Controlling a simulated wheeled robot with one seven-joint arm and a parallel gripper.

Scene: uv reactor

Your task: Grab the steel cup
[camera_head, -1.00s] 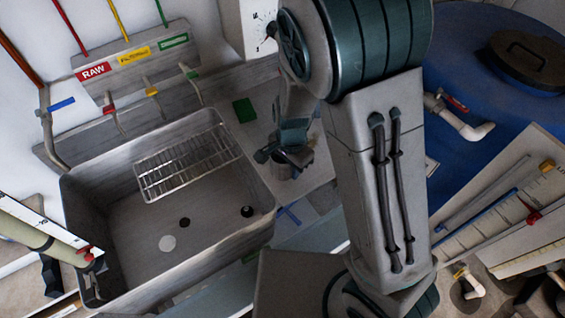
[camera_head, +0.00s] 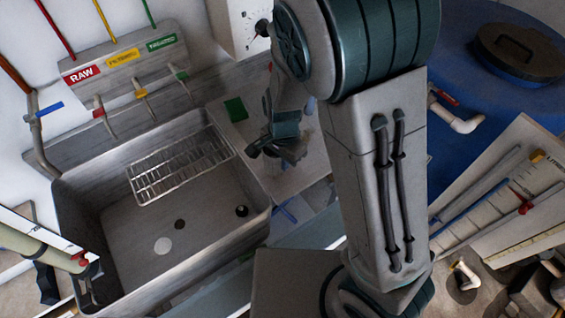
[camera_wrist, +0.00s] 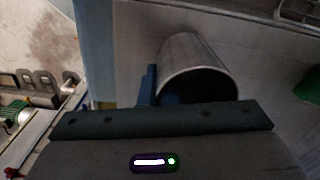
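The steel cup (camera_wrist: 195,52) shows in the wrist view as a grey brushed-metal cylinder just beyond my gripper, its round open mouth towards the camera. One dark blue finger (camera_wrist: 148,85) stands along the left of the cup's mouth. The inside of the cup is dark, and the gripper's front bar hides the lower rim, so the other finger and any contact are unclear. In the head view my gripper (camera_head: 280,150) is over the counter right of the sink. I cannot make the cup out clearly there.
A deep sink (camera_head: 120,262) with a wire rack (camera_head: 180,165) lies left of the gripper. A green pad (camera_head: 236,109) lies on the counter (camera_head: 305,178) behind it. Labelled taps (camera_head: 110,68) are on the wall. A blue tank (camera_head: 480,90) stands right.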

